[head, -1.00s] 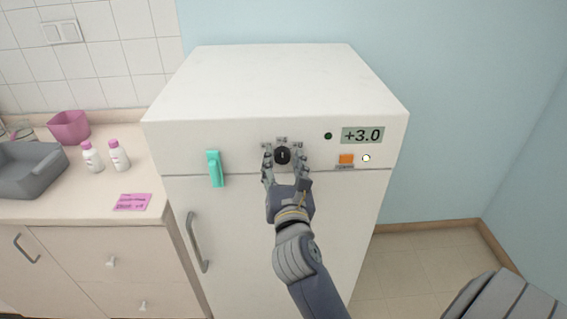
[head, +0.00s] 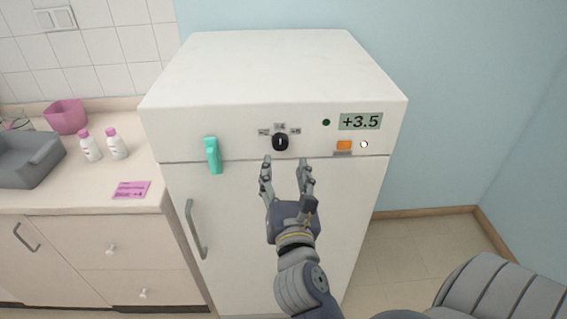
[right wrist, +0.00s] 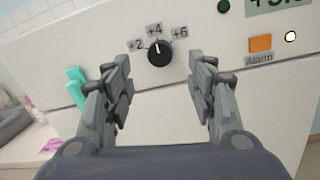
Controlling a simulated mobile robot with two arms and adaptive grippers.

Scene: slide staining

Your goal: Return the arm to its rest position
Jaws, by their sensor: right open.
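My right gripper (head: 285,172) is open and empty in front of the white fridge (head: 340,220), just below its control panel. The black knob (head: 280,142) sits free on the panel, apart from the fingers. In the right wrist view my right gripper (right wrist: 160,95) has its fingers spread on either side below the knob (right wrist: 159,52), whose mark points near the "+4" label between "+2" and "+6". The fridge display (head: 360,121) reads +3.5. My left gripper is not in view.
A teal clip-like handle (head: 212,155) and a grey door handle (head: 196,230) stick out from the fridge front. An orange alarm button (head: 344,146) and a lit white lamp (head: 364,144) are at right. The counter (head: 70,195) at left holds bottles, a pink note and a grey sink.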

